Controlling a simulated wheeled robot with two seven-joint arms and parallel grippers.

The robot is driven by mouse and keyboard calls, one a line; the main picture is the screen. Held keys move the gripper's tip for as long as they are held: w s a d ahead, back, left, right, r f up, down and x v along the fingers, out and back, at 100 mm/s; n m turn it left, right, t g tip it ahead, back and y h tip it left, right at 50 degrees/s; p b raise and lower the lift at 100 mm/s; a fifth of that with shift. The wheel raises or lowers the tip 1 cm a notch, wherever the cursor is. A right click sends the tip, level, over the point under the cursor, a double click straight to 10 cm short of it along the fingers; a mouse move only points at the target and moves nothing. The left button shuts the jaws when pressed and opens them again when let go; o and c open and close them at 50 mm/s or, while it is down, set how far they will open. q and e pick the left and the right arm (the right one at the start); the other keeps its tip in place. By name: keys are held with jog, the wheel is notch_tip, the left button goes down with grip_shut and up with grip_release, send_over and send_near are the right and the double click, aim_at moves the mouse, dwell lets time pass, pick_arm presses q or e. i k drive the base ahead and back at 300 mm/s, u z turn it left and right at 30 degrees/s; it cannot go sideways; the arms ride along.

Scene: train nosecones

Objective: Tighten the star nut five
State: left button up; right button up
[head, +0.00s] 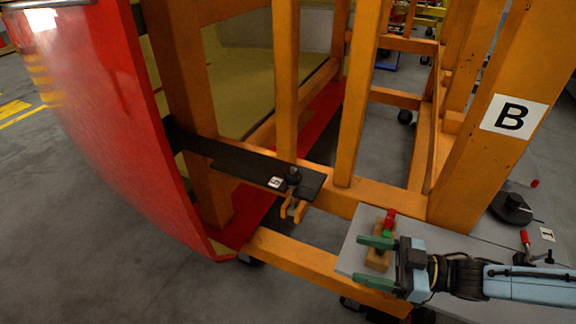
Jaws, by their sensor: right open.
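The star nut five (293,176) is a dark knob on a black bracket plate (240,167), beside a small white label reading 5 (276,182). The plate reaches from the red nosecone panel (115,130) to the orange frame. An orange forked piece (293,207) hangs at the plate's end below the nut. My right gripper (361,260) comes in from the right, with green fingers apart, below and right of the nut and away from it. A tan block (378,259) shows between or beneath its fingers; I cannot tell whether they touch it. My left gripper is out of view.
A grey shelf (352,256) lies under my right gripper, with a red and green piece (389,222) near the fingers. Open floor lies at lower left.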

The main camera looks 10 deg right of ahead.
aim_at(293, 182)
jog(key=i, duration=1)
